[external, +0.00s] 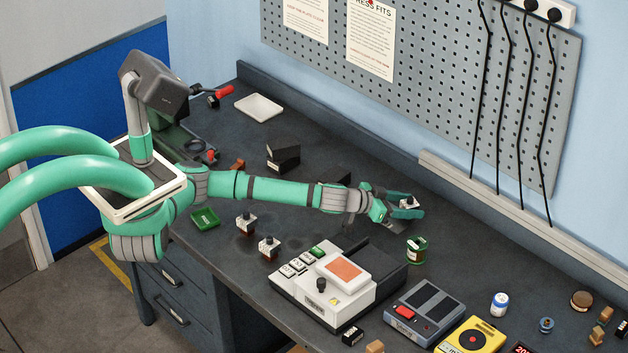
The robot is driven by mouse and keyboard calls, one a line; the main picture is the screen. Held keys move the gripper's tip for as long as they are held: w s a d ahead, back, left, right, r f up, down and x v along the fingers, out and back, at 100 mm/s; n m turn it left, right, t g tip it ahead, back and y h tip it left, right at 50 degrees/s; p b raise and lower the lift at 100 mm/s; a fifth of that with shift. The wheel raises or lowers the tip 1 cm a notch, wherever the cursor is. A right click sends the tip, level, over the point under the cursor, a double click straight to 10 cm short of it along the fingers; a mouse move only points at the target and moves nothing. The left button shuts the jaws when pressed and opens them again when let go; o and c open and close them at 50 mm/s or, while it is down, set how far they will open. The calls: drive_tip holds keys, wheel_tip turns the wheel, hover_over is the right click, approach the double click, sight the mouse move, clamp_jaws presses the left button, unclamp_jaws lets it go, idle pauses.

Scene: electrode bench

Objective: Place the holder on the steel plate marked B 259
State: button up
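My gripper (406,206) is at the far end of my outstretched arm, low over the back middle of the bench. A small white holder with a dark top (409,202) shows between its fingers. I cannot tell whether the fingers press on it or only stand around it, nor whether it touches what is below. A flat grey plate-like piece (396,224) shows just under the gripper, partly hidden. No B 259 marking is readable. Two similar white pieces with dark tops and brown bases stand on the left front of the bench, one (247,222) behind the other (269,248).
A large white device with an orange panel (344,270) stands in front of my gripper, a green jar (416,249) to its front right. A grey device (424,311) and a yellow one (471,337) stand further right. Black boxes (284,157) lie behind my arm. The pegboard wall (440,80) rises behind.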

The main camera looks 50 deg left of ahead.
drive_tip(key=shift+r, duration=0.1)
drive_tip(key=v, duration=1.2)
drive_tip(key=shift+a+r, duration=0.1)
